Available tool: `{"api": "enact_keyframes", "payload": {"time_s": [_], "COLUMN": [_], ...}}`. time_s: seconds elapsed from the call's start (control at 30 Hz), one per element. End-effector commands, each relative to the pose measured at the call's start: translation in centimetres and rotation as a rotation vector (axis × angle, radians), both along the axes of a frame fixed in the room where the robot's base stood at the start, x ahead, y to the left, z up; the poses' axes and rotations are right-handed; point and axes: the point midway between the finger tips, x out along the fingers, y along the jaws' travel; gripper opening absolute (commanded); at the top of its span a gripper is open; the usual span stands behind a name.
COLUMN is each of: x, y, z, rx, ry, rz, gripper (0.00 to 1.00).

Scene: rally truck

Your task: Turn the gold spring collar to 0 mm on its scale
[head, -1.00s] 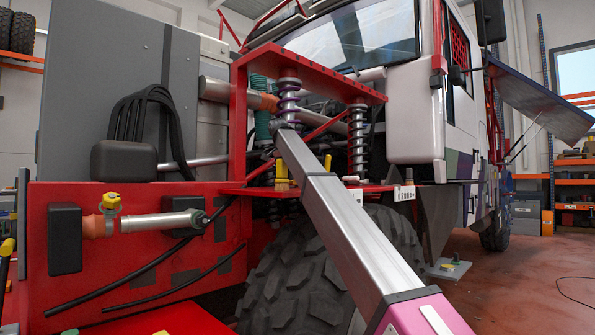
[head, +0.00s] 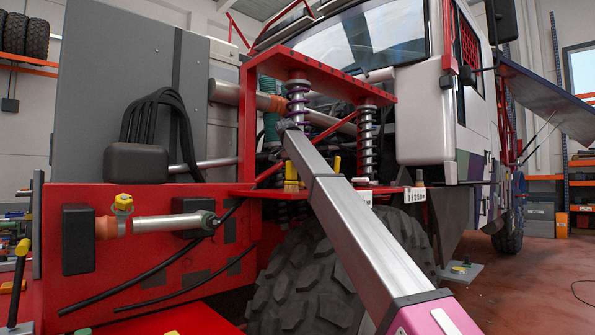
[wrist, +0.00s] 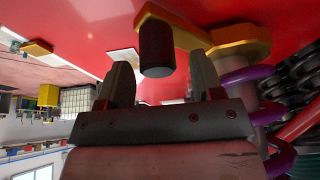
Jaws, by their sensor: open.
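The gold spring collar (wrist: 238,40) fills the upper right of the wrist view, around the purple-coiled spring (wrist: 245,82). A gold arm reaches left from it and carries a dark cylindrical knob (wrist: 156,48). My gripper (wrist: 161,72) is open, its two fingers apart. The knob's end shows between the fingertips, with gaps to both sides; I cannot tell the depth. In the head view gold parts (head: 291,177) show low at the left spring, beside my arm; my gripper is hidden there. I cannot read the scale.
A red upper bracket (head: 320,78) and red lower shelf enclose the springs. A second spring (head: 366,140) stands to the right. White marked plates (head: 415,195) sit at the shelf edge. A big tyre (head: 310,280) lies below. Open floor is at the right.

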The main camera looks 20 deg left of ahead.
Motion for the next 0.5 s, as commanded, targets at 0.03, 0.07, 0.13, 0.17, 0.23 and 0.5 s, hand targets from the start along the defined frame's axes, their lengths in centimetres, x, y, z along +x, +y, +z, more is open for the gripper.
{"api": "enact_keyframes", "payload": {"time_s": [0.03,0.07,0.13,0.17,0.23,0.5], "x": [-0.1,-0.1,-0.2,-0.3,-0.6,-2.2], "y": [0.0,0.0,0.1,0.2,0.3,1.1], "z": [0.1,0.2,0.6,0.8,1.5,5.9], "rx": [0.0,0.0,0.0,0.0,0.001,0.001], "ry": [0.0,0.0,0.0,0.0,0.0,-0.001], "rz": [0.0,0.0,0.0,0.0,0.0,0.002], "gripper": [0.6,0.6,0.6,0.6,0.6,0.6]}}
